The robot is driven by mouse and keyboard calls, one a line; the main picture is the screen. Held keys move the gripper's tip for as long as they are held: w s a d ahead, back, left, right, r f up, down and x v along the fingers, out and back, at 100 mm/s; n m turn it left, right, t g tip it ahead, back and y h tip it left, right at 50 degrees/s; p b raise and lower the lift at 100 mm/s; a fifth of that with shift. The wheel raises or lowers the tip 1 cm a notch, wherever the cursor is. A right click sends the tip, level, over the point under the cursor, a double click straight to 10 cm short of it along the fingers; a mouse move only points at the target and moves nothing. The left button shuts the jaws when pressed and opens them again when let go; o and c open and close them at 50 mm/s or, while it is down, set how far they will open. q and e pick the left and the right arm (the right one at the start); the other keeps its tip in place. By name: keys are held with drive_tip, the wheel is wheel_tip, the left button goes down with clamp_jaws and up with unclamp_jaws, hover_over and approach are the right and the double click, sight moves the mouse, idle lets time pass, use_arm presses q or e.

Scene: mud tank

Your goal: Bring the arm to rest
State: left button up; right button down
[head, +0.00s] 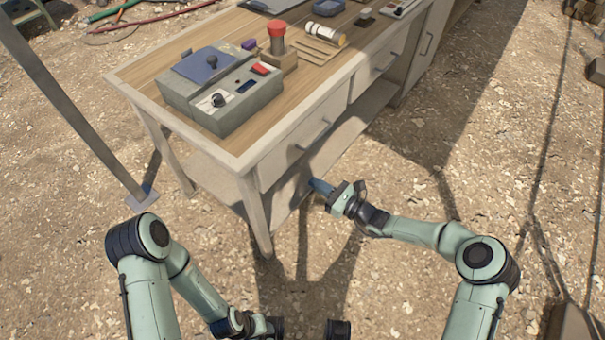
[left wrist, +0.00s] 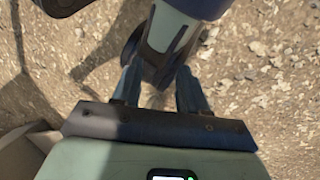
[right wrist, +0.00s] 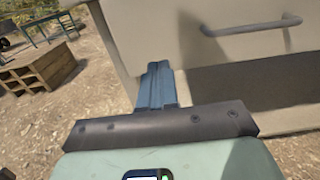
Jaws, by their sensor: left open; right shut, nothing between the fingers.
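My right gripper (head: 318,186) is shut and empty, reaching in from the right beside the front of the wooden workbench (head: 275,142). In the right wrist view its two fingers (right wrist: 156,78) lie together, pointing at the pale bench front below and left of a drawer handle (right wrist: 250,27). I cannot tell whether the tips touch the bench. My left arm (head: 195,290) is folded low at the bottom of the head view. In the left wrist view my left gripper (left wrist: 160,88) is open, its fingers apart with nothing held between them; parts of my own body show beyond them.
A metal pole (head: 75,105) rises at the left. Gravel ground (head: 450,130) is open to the right. Wooden crates (right wrist: 38,72) show in the right wrist view.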

use_arm(q)
drive_tip(key=shift+s+d+r, duration=0.2)
drive_tip(key=shift+s+r, duration=0.05)
drive_tip(key=shift+s, duration=0.1)
use_arm(e)
drive_tip(key=shift+v, duration=1.35)
drive_tip(key=shift+s, duration=0.1)
drive_tip(key=s+f+n+g+h+p, duration=0.35)
drive_tip(key=s+f+n+g, duration=0.2)
drive_tip(key=s, duration=0.65)
drive_tip(key=s+f+n+g+h+p, duration=0.4)
drive_tip(key=s+f, duration=0.3)
drive_tip(key=s, duration=0.5)
use_arm(q)
wheel_tip(320, 180, up, 14)
drive_tip(key=g+p, duration=0.1)
drive_tip(key=p, duration=0.6)
drive_tip(key=shift+s+d+f, duration=0.15)
drive_tip(key=shift+s+d, duration=0.05)
drive_tip(key=shift+s, duration=0.05)
use_arm(e)
drive_tip(key=s+d+r+n+g+h, duration=0.1)
drive_tip(key=s+d+r+n+h, duration=0.2)
drive_tip(key=s+d+n, duration=0.6)
drive_tip(key=s+n+h, duration=0.1)
drive_tip(key=s+n, duration=0.1)
drive_tip(key=s, duration=0.1)
drive_tip(key=shift+s, duration=0.35)
drive_tip(key=shift+r+g, duration=0.1)
drive_tip(key=shift+g, duration=0.15)
